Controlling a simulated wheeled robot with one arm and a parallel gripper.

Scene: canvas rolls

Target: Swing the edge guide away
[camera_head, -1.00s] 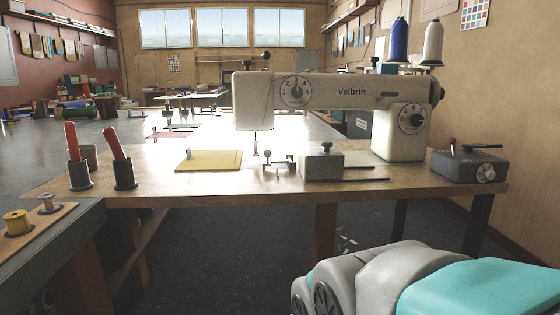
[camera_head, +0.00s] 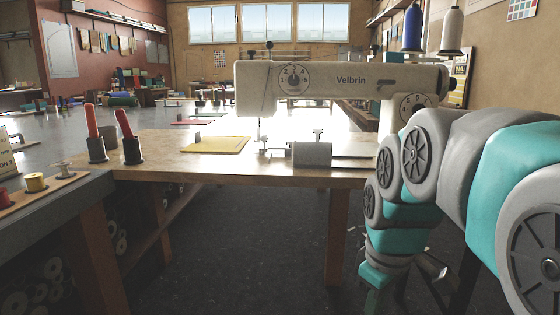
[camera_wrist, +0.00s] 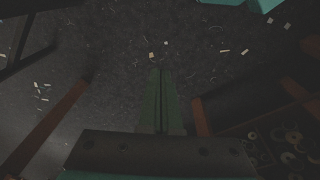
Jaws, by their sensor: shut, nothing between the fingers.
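The edge guide (camera_head: 277,151) looks like a small metal bar with an upright knob, on the table left of a grey block (camera_head: 312,155) and close to the needle of the white sewing machine (camera_head: 340,78). It is too small to tell its exact pose. My gripper (camera_wrist: 160,73) is shut and empty in the wrist view, pointing down over the dark floor. In the head view my arm hangs in front of the table's right part, and the gripper is low, near the bottom edge, well away from the guide.
A yellow cloth (camera_head: 216,145) lies left of the needle on the wooden table (camera_head: 250,168). Two red-handled tools stand in dark holders (camera_head: 132,152). Thread spools (camera_head: 36,183) sit on a board at left.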

